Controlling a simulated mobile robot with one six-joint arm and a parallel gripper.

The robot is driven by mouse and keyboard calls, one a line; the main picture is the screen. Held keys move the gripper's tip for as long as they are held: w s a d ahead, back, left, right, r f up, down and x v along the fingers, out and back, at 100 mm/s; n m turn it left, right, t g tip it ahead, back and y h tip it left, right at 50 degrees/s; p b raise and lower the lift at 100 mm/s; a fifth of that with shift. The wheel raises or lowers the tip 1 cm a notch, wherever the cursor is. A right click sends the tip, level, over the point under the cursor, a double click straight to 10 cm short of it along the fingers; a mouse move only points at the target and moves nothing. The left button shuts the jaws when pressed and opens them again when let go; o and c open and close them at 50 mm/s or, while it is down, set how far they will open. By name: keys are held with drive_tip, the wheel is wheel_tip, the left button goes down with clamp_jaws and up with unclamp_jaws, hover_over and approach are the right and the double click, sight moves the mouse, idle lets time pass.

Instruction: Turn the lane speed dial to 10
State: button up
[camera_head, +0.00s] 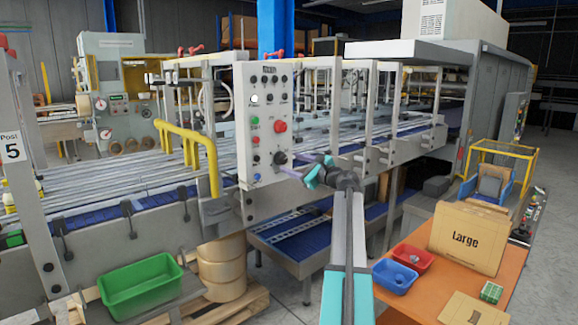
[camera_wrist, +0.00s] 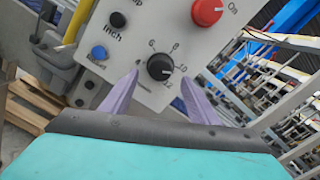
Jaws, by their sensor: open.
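The lane speed dial (camera_wrist: 160,67) is a black knob with a white pointer line on a light grey control panel (camera_head: 243,165). The dial (camera_head: 279,158) also shows low on the panel in the head view. My gripper (camera_wrist: 158,88) is open, with its purple fingers on either side of and just below the dial in the wrist view. I see nothing between the fingertips except the panel and dial. In the head view my gripper (camera_head: 292,168) is beside the panel.
A red button (camera_wrist: 207,11), a black Inch button (camera_wrist: 117,19) and a blue button (camera_wrist: 99,53) are near the dial. A yellow rail (camera_head: 205,150) stands left of the panel. An orange table (camera_head: 415,290) with bins and a Large carton (camera_head: 466,238) is at right.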

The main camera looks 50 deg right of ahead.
drive_tip(key=s+b, duration=0.2)
drive_tip(key=s, duration=0.7)
drive_tip(key=shift+s+a, duration=0.2)
drive_tip(key=shift+a, duration=0.15)
